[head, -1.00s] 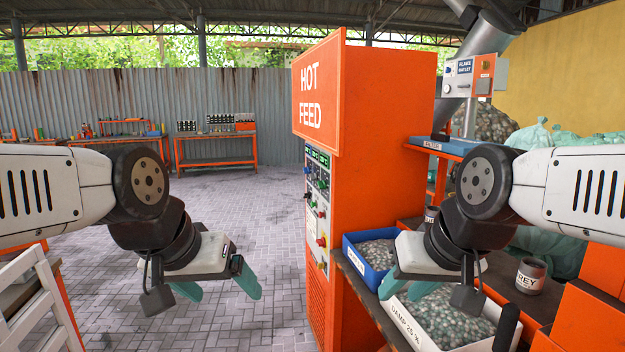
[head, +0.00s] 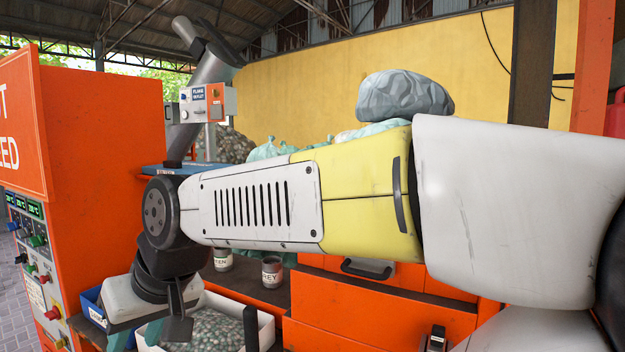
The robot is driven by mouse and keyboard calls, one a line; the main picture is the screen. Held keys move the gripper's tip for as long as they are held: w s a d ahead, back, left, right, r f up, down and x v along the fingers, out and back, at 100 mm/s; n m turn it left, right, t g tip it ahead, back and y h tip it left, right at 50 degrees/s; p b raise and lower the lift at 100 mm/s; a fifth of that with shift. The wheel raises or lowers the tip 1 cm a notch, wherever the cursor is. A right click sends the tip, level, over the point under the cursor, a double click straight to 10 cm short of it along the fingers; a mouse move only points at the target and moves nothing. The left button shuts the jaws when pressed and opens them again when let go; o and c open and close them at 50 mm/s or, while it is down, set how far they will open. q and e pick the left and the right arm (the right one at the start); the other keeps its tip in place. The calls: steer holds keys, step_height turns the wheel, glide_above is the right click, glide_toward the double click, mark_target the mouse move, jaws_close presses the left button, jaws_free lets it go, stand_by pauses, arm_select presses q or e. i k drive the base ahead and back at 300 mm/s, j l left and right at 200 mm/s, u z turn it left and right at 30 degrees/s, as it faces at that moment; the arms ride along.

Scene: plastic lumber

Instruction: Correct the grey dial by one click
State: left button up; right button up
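The orange hot feed cabinet (head: 105,150) stands at the left of the head view. Its control panel (head: 32,250) is seen at a steep angle, with small displays and several knobs in green, blue and red. I cannot pick out a grey dial there. A grey box labelled for flake inlet (head: 207,103) hangs on the pipe behind, with a pale knob on its face. My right gripper (head: 136,338) is low, right of the cabinet and above the trays. Its teal fingers are apart and look empty, with the tips near the lower edge. My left gripper is out of view.
A white tray of flakes (head: 268,325) and a blue tray (head: 92,303) lie by my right gripper. Two labelled cans stand behind, one a grey can (head: 271,272). Orange drawers (head: 375,315) fill the lower right. My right arm crosses the middle.

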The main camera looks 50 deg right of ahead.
mark_target(22, 233)
steer(key=z, duration=4)
steer(key=u, duration=0.65)
steer(key=k+j+u, duration=0.1)
steer(key=u, duration=0.35)
steer(key=j+u, duration=0.2)
steer(key=u, duration=0.25)
steer(key=k+j+u, duration=0.1)
steer(key=u, duration=0.35)
steer(key=j+u, duration=0.3)
steer(key=u, duration=0.15)
steer(key=j+u, duration=0.2)
steer(key=u, duration=0.25)
steer(key=i+j+u, duration=0.15)
steer(key=j, duration=0.3)
steer(key=i+j+u, duration=0.2)
steer(key=j, duration=0.2)
steer(key=i+j+u, duration=0.15)
steer(key=j, duration=0.25)
steer(key=i+j+u, duration=0.2)
steer(key=j, duration=0.15)
steer(key=i+j+u, duration=0.15)
steer(key=j, duration=0.2)
steer(key=i+j, duration=0.45)
steer(key=j, duration=0.25)
